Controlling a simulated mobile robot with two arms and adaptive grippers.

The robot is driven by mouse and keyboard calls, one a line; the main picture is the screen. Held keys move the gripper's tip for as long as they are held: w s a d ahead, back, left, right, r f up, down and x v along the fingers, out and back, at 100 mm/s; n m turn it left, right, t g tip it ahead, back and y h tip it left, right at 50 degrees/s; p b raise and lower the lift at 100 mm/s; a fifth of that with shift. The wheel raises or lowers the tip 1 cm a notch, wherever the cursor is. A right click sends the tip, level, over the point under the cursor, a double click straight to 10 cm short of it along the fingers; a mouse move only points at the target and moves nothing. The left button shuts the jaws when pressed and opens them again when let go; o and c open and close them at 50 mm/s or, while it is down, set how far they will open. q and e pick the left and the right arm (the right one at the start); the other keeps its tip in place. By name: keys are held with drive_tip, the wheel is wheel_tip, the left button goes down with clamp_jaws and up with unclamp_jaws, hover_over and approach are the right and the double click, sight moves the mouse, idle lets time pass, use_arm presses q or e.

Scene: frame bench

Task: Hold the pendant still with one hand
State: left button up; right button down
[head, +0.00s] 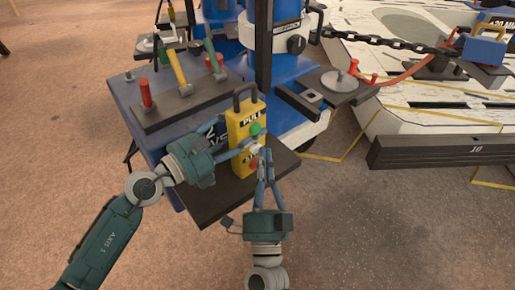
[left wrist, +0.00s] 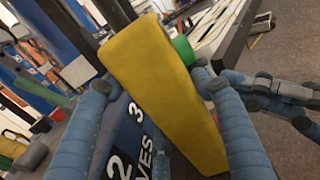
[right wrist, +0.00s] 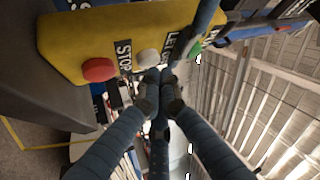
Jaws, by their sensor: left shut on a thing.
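The pendant (head: 238,128) is a tall yellow box with a dark top handle. It stands upright over the dark shelf. My left gripper (head: 230,138) is shut on it across its sides; in the left wrist view the yellow body (left wrist: 160,85) lies between the fingers. The green button (head: 256,130) shows near its top. In the right wrist view, a white button (right wrist: 148,60) and a red button (right wrist: 98,69) beside the STOP label show on its face. My right gripper (head: 263,154) has its fingertips together, close to the white button; whether they touch cannot be told.
A blue machine (head: 285,62) stands behind the pendant. A rack with levers (head: 180,75) is at left. A chain (head: 385,41) runs right toward a pale panel (head: 420,80). A dark beam (head: 440,150) lies at right. Open floor (head: 400,230) is at lower right.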

drive_tip(key=shift+w+a, duration=0.35)
drive_tip(key=shift+w, duration=0.05)
idle(2.3)
drive_tip(key=shift+s+d, duration=0.65)
drive_tip(key=shift+s, duration=0.05)
drive_tip(key=shift+s, duration=0.1)
drive_tip(key=s+d, duration=0.3)
drive_tip(key=shift+s+d, duration=0.1)
drive_tip(key=shift+s, duration=0.25)
idle(0.4)
idle(2.6)
drive_tip(key=s+d+m, duration=0.1)
drive_tip(key=m, duration=0.1)
drive_tip(key=d+m, duration=0.1)
drive_tip(key=m, duration=0.2)
drive_tip(key=s+d+m, duration=0.1)
drive_tip(key=m, duration=0.2)
drive_tip(key=shift+s+f, duration=0.3)
